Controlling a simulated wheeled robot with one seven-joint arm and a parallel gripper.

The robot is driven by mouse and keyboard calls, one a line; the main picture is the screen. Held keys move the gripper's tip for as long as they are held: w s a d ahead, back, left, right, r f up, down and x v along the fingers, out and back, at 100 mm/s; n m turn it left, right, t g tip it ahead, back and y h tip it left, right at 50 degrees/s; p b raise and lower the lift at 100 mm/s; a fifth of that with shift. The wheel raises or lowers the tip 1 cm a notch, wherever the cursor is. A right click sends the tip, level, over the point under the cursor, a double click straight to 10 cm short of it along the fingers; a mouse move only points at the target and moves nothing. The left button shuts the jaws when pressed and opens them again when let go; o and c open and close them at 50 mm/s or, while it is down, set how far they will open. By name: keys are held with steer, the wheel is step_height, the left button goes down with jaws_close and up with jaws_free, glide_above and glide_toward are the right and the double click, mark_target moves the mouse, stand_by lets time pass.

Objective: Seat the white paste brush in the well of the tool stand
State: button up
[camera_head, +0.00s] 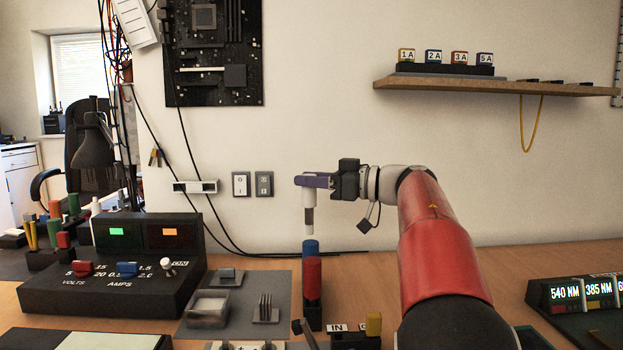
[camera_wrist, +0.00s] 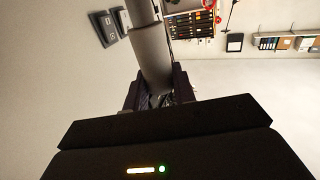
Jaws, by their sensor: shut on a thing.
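My gripper (camera_head: 312,181) is shut on the white paste brush (camera_head: 308,197) and holds it upright in the air, its darker end (camera_head: 309,222) pointing down. In the wrist view the brush's pale round body (camera_wrist: 151,52) stands between my gripper's fingers (camera_wrist: 158,92). Below it stands what appears to be the tool stand, a narrow black block (camera_head: 312,318) holding a blue cylinder (camera_head: 310,247) and a red cylinder (camera_head: 312,278). In the head view the brush's lower end is just above the blue cylinder. The well's opening cannot be seen.
A black power supply (camera_head: 113,285) stands to the left, with a grey mat (camera_head: 250,290) holding small parts beside the stand. A yellow-topped block (camera_head: 373,324) is at front right. A wall shelf (camera_head: 490,85) hangs at upper right. Cables run down the wall behind.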

steer(key=b, duration=0.3)
glide_above(312, 232)
steer(key=shift+w+f, duration=0.15)
steer(key=shift+f, duration=1.3)
steer(key=shift+w+f, duration=0.15)
steer(key=shift+f, duration=1.3)
steer(key=shift+r+p, duration=0.1)
steer(key=shift+p, duration=1.3)
steer(key=shift+f+b, duration=1.35)
steer(key=shift+f, duration=1.55)
steer(key=o, duration=1.1)
steer(key=shift+d, duration=0.1)
